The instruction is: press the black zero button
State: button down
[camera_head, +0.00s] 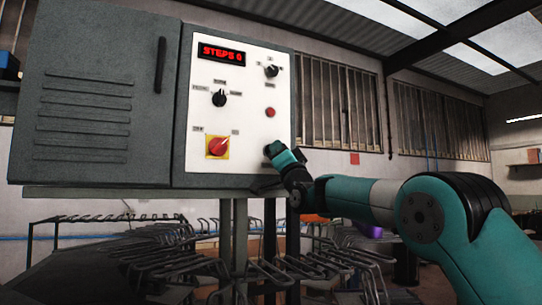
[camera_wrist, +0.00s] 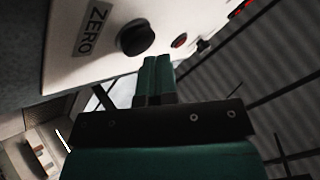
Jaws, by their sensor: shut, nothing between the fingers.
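The black zero button (camera_wrist: 136,37) is a round dark knob on the white panel face in the wrist view, beside a grey label reading ZERO (camera_wrist: 93,30). My gripper (camera_wrist: 156,60) is shut and empty, its two teal fingers side by side. Their tips show just below and right of the button in the wrist view; I cannot tell whether they touch it. In the head view my gripper (camera_head: 276,150) is at the lower right of the white panel (camera_head: 255,90) and covers most of the button's area.
The panel also bears a red display (camera_head: 221,53) reading STEPS 0, black selector knobs (camera_head: 219,98), a red round light or button (camera_head: 270,112) and a red switch on a yellow plate (camera_head: 217,146). Metal racks (camera_head: 190,265) stand below the grey cabinet (camera_head: 95,95).

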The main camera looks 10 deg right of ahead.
jog(key=shift+s, duration=0.3)
jog(key=shift+s+d+b, duration=0.1)
jog(key=shift+b, duration=0.25)
jog(key=shift+s+d+b, duration=0.25)
jog(key=shift+s+b, duration=0.95)
jog(key=shift+b, duration=0.15)
jog(key=shift+s+d+b, duration=0.2)
jog(key=shift+s+b, duration=0.95)
jog(key=shift+b, duration=0.2)
